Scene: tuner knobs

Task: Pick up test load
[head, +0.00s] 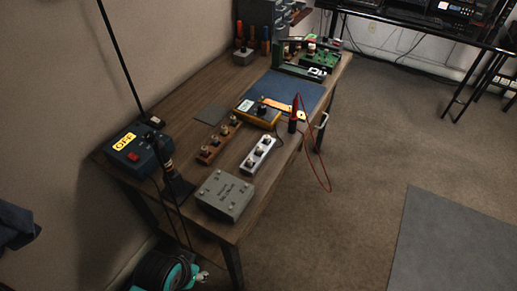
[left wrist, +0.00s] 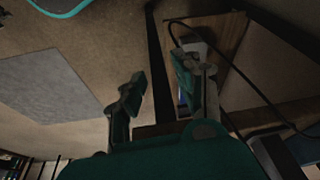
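A grey box (head: 225,194) with several small posts and unreadable lettering on top sits at the near end of the wooden desk. It may be the test load; I cannot tell from the label. A silver block (head: 258,155) and a brown block (head: 218,141), each with round knobs, stand behind it. In the left wrist view my left gripper (left wrist: 158,88) has its two fingers apart with nothing visible between them. A teal and black part of mine shows low in the head view, below the desk top. My right gripper is not in view.
A yellow meter (head: 258,113) and red lead (head: 324,170) are farther back. Open carpet (head: 310,240) lies right of the desk.

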